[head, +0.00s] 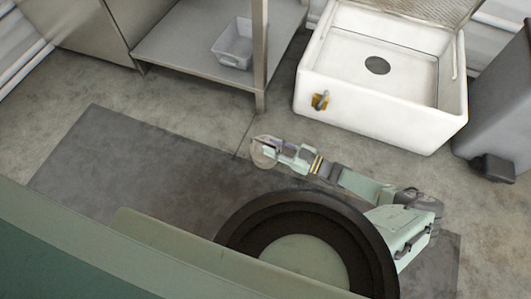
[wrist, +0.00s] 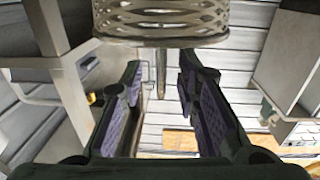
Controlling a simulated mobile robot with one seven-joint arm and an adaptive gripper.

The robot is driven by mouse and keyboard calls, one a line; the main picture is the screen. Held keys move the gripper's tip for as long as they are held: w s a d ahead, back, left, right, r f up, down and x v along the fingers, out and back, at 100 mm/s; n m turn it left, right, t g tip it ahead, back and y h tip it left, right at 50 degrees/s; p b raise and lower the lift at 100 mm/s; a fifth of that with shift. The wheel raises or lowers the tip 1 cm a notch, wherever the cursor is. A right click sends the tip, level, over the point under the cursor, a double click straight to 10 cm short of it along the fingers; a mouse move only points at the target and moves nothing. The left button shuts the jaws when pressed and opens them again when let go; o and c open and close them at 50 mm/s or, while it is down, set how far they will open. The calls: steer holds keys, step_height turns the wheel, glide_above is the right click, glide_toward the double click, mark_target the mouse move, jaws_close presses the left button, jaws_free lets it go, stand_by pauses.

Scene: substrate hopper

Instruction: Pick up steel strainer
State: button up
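The steel strainer (wrist: 160,22) is a pale metal band with oval holes across the top of the wrist view. It is cut off by the upper edge. A thin upright metal bar (wrist: 161,72), perhaps its handle, shows below it between my fingers. My gripper (wrist: 160,65) has its two dark fingers with purple pads apart, tips just below the band. I see no pad touching the bar. In the head view a pale round shape, likely the strainer (head: 262,153), is at the end of my gripper (head: 283,154). What supports it is not clear.
A white sink (head: 318,85) with a yellow-and-dark fitting stands beyond my arm. A steel table (head: 180,65) with a grey bin (head: 232,45) on its lower shelf is at upper left. A dark mat (head: 110,165) covers clear floor. A grey bin-like box (head: 495,100) stands right.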

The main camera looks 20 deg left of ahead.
mark_target(265, 143)
steer(key=a, duration=0.3)
steer(key=shift+w+a, duration=0.15)
steer(key=shift+a, duration=0.05)
jaws_close()
stand_by(0.4)
